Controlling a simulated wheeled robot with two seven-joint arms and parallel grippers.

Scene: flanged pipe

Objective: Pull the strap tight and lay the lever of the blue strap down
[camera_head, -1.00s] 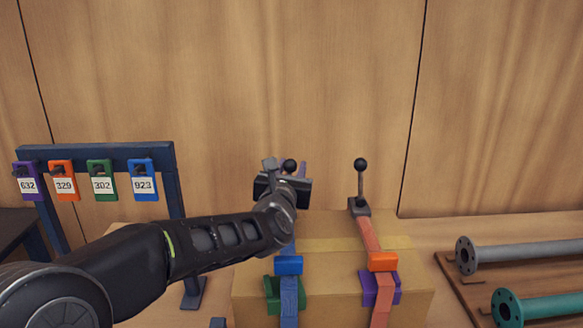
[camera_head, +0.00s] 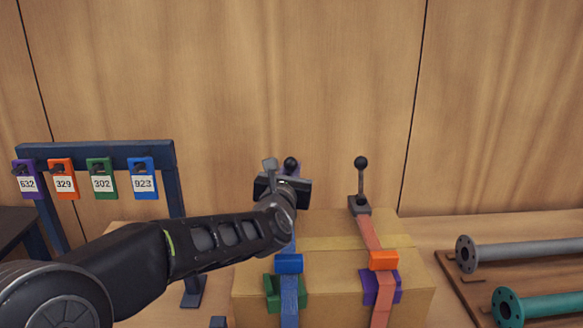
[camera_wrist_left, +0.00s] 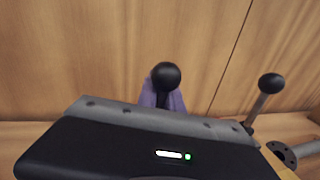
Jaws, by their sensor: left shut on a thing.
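The blue strap (camera_head: 289,305) runs over the cardboard box (camera_head: 335,290), through a blue block (camera_head: 289,264). Its lever stands upright at the back, and only the black knob (camera_head: 291,163) shows above my gripper. My left gripper (camera_head: 290,174) is shut on this lever just below the knob. In the left wrist view the knob (camera_wrist_left: 166,76) sits in front of the purple fingers (camera_wrist_left: 160,100). The lever's shaft and base are hidden behind my gripper and wrist. My right gripper is in neither view.
An orange strap (camera_head: 370,235) with its own upright lever (camera_head: 361,185) stands close to the right. A blue rack (camera_head: 95,150) with numbered coloured tags is at the left. Flanged pipes (camera_head: 540,303) lie on a wooden board at the right. A wooden wall stands behind.

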